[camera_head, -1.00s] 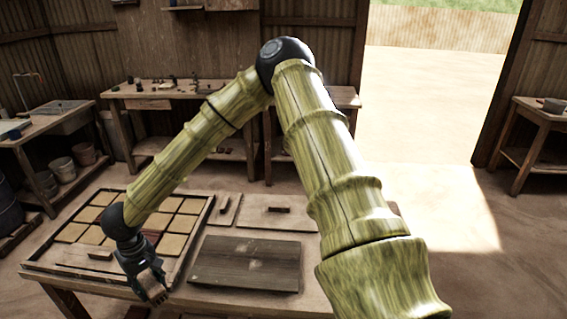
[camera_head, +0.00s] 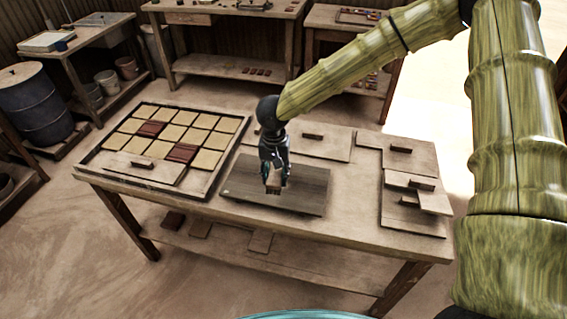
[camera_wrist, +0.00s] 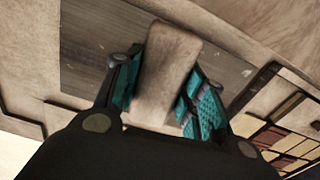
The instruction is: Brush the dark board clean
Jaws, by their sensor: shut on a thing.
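The dark board (camera_head: 307,188) lies flat on the worktable, right of the tile tray. My gripper (camera_head: 273,183) is over the middle of the board, pointing down. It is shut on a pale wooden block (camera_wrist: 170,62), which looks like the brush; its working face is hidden. In the wrist view the teal finger pads of my gripper (camera_wrist: 160,100) sit on both sides of the block, with the dark board (camera_wrist: 95,40) beneath. I cannot tell whether the block touches the board. A small pale mark shows near the board's left edge in the head view.
A framed tray (camera_head: 95,172) of cream and dark red tiles stands left of the board. Flat wooden plates with handles (camera_head: 312,137) lie behind it, and several more (camera_head: 408,185) lie at the right. The worktable (camera_head: 355,215) has bare strips around the board.

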